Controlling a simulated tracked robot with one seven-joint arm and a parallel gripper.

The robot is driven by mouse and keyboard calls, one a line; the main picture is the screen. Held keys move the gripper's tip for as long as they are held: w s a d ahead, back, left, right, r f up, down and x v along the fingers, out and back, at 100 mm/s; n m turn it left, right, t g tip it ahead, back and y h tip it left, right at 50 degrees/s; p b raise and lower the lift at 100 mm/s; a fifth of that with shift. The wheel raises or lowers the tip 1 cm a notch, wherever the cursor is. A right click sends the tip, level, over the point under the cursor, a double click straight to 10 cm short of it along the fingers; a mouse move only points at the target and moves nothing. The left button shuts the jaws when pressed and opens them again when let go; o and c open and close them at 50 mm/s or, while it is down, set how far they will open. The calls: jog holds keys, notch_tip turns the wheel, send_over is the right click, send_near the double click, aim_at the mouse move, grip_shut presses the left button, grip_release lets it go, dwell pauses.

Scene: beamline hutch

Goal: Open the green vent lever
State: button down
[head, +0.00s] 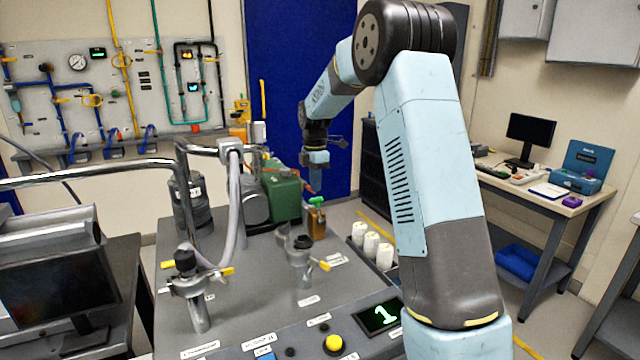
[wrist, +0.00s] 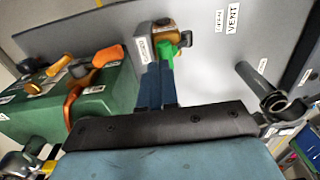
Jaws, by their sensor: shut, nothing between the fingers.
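The green vent lever (head: 317,201) sits on top of a small brass valve (head: 316,224) at the back right of the grey bench top. In the wrist view the green lever (wrist: 166,53) shows just beyond my fingertips, against the brass valve body (wrist: 163,33). A VENT label (wrist: 232,17) lies on the panel nearby. My gripper (head: 317,190) points down just above the lever in the head view. In the wrist view its two blue fingers (wrist: 160,70) are together and empty. I cannot tell whether they touch the lever. They hide part of it.
A green pump box (head: 281,198) stands left of the valve; its orange fittings (wrist: 108,56) are close by in the wrist view. A grey valve (head: 301,256) with a yellow handle stands in front. White bottles (head: 371,243) are to the right. A grey hose (head: 235,195) arches at left.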

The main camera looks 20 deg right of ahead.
jog(key=w+r, duration=0.3)
jog(key=r, duration=0.6)
jog(key=shift+a+r, duration=0.15)
jog(key=shift+a, duration=0.1)
